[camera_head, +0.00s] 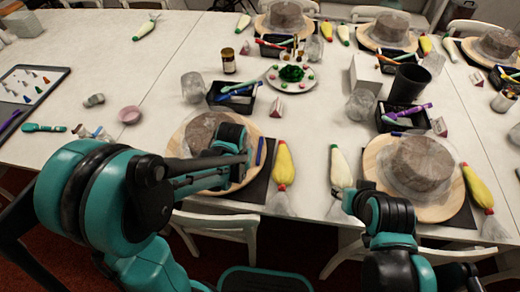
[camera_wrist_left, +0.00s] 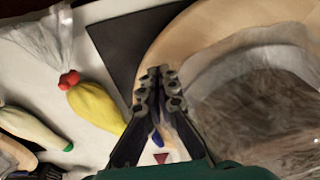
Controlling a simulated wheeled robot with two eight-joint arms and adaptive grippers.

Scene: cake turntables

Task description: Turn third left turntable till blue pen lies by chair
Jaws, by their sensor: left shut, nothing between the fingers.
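The front-left wooden turntable (camera_head: 176,143) carries a clear-wrapped brown cake (camera_head: 203,131); my left arm hides part of both. The blue pen (camera_head: 260,151) lies at the turntable's right edge, away from the white chair (camera_head: 218,222) at the table's front. My left gripper (camera_head: 248,160) is shut and empty over the turntable's right side, just left of the pen. In the left wrist view its closed tips (camera_wrist_left: 160,76) are by the wooden rim (camera_wrist_left: 180,38), and a blue piece shows between the fingers' bases. My right gripper (camera_head: 342,196) is near the front edge; its fingers are unclear.
A yellow piping bag (camera_head: 284,165) and a white one (camera_head: 341,168) lie right of the turntable. A black bin of pens (camera_head: 232,97) stands behind it. Another turntable (camera_head: 374,165) with a cake is at the right. A dark mat (camera_head: 257,188) lies under the left turntable.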

